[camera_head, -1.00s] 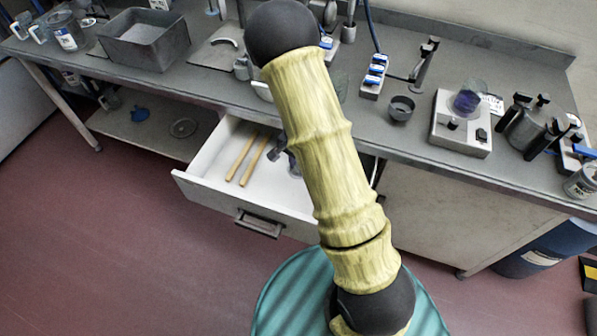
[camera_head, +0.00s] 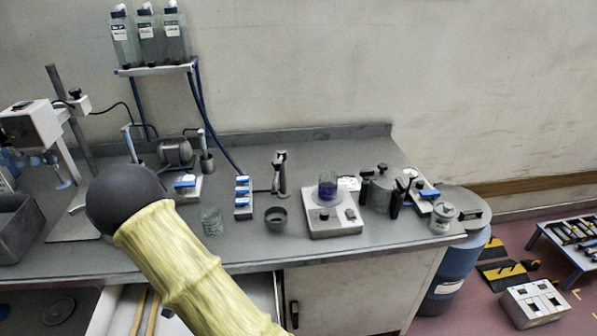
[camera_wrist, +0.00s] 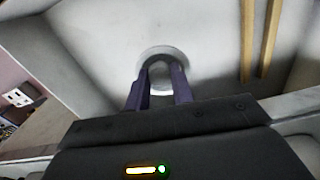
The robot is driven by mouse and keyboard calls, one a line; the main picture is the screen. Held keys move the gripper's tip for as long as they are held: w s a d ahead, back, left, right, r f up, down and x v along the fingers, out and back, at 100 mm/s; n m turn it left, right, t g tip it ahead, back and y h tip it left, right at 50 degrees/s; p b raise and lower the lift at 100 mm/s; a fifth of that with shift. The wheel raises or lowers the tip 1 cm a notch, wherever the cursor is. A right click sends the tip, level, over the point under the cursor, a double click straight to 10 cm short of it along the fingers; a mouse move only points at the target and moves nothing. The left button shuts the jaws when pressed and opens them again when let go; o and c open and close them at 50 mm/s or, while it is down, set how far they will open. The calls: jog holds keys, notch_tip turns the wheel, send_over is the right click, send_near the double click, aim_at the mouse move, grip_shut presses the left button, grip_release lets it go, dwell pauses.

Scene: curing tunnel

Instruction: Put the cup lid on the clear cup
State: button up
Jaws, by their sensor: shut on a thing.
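In the wrist view my gripper (camera_wrist: 158,88) is inside the white open drawer (camera_wrist: 108,42), its two purple fingers shut on a pale round thing (camera_wrist: 163,54) that looks like the cup lid. Its near part is hidden between the fingers. In the head view a clear cup (camera_head: 211,222) stands upright on the grey bench, just right of my arm. My gripper is not visible in the head view; only part of my arm shows there.
Two wooden sticks (camera_wrist: 257,40) lie in the drawer beside my gripper. On the bench (camera_head: 300,252) are a dark small bowl (camera_head: 276,218), a hotplate (camera_head: 334,222) bearing a beaker of purple liquid (camera_head: 327,188), and a lidded pot (camera_head: 381,190). Bare bench lies in front of the cup.

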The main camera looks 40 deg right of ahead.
notch_tip(320, 180, up, 11)
jog(key=n+p, duration=0.8)
jog(key=p, duration=0.8)
jog(key=shift+w+r, duration=0.15)
jog(key=shift+r, duration=0.05)
